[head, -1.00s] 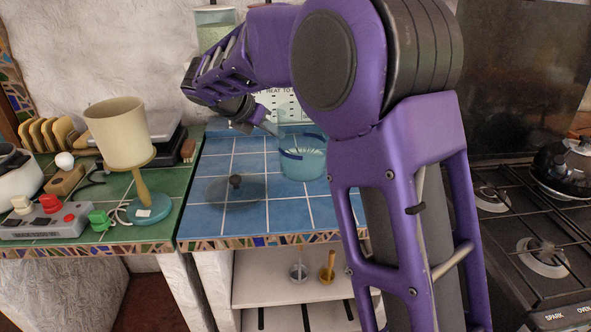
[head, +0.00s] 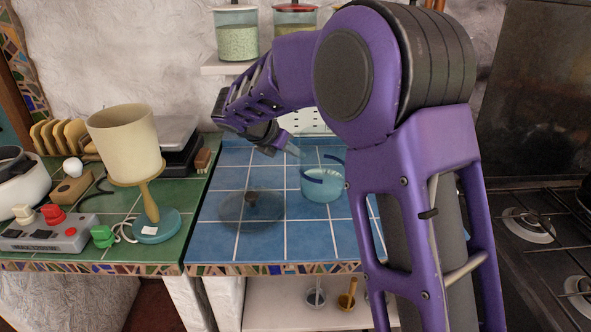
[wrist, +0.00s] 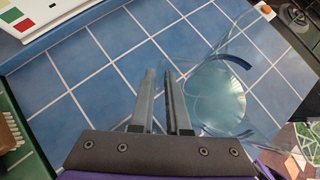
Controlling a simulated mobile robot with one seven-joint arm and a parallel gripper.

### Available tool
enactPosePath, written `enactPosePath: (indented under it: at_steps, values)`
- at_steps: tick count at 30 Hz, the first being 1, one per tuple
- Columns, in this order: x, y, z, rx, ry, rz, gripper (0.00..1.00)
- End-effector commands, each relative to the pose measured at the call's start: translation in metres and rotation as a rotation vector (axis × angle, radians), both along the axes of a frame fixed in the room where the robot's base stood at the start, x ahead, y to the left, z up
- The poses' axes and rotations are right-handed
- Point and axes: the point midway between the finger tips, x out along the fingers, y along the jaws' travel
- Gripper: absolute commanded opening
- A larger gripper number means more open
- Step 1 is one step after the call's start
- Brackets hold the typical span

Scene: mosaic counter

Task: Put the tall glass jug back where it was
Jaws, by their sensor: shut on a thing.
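My gripper (wrist: 168,85) has its two fingers nearly together, shut on a thin part of the tall glass jug (wrist: 208,48). The jug is clear and very faint; its outline shows just right of the fingers in the wrist view. Which part is gripped I cannot tell. In the head view, my gripper (head: 293,150) is over the back of the blue-tiled counter (head: 225,240), and the jug hardly shows there. A teal glass pot with blue handles (head: 322,187) stands on the tiles below and right of the fingers; it also shows in the wrist view (wrist: 215,95).
A lamp (head: 125,145) stands on the green counter at left. Jars (head: 237,38) stand on a wall shelf; a stove (head: 535,225) is at right. Front-left blue tiles are clear.

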Motion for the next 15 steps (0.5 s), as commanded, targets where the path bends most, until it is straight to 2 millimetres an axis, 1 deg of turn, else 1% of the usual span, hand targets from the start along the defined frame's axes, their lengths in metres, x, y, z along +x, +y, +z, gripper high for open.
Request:
enactPosePath:
  at_steps: [1,6,8,15]
  values:
    - [0.000,0.000,-0.010,-0.002,0.002,0.001,0.00]
    - [0.000,0.000,-0.036,-0.002,0.002,0.001,0.00]
    - [0.000,0.000,-0.039,-0.002,0.000,0.001,0.00]
    - [0.000,0.000,-0.039,-0.001,0.000,0.001,0.00]
